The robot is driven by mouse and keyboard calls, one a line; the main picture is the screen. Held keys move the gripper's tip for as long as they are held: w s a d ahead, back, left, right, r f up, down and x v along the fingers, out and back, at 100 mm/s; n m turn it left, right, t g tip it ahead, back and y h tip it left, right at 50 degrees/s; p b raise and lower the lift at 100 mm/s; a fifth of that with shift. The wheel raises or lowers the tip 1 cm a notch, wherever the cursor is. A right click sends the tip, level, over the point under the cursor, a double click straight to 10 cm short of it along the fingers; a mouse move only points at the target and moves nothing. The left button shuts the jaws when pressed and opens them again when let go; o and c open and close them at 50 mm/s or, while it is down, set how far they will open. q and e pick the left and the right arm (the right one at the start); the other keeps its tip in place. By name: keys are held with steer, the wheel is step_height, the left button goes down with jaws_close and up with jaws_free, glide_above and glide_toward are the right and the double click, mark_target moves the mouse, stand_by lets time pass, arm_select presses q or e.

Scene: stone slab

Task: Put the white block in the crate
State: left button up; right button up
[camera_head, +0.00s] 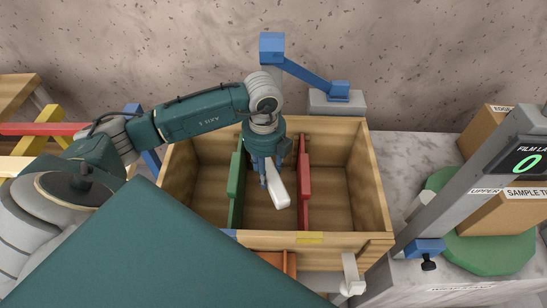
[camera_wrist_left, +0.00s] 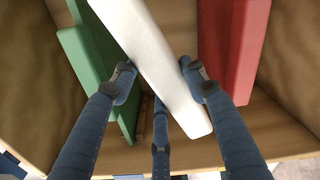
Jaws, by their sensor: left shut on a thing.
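The white block (camera_head: 276,184) is long and slim and hangs tilted inside the wooden crate (camera_head: 376,190), between a green block and a red block. My left gripper (camera_head: 269,170) is shut on the white block, reaching down into the crate from above. In the left wrist view the white block (camera_wrist_left: 155,62) runs diagonally between the blue fingers of my left gripper (camera_wrist_left: 157,84). I cannot tell whether its lower end touches the crate floor. My right gripper does not show.
The green block (camera_head: 236,188) stands left of the white block and the red block (camera_head: 303,185) right of it, both in the crate. The crate's right part is bare. A blue arm-like fixture (camera_head: 305,75) stands behind the crate. Brown boxes (camera_head: 506,213) and a display (camera_head: 526,160) are at right.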

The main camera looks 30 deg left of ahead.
mark_target(268, 210)
arm_select(q)
step_height(268, 210, down, 21)
steer(key=shift+w+r, duration=0.1)
stand_by(0.3)
steer(key=o, duration=1)
steer(key=shift+f, duration=0.2)
steer(key=shift+c, duration=0.2)
step_height(268, 210, up, 12)
steer(key=shift+r, duration=0.2)
steer(key=shift+p, duration=0.3)
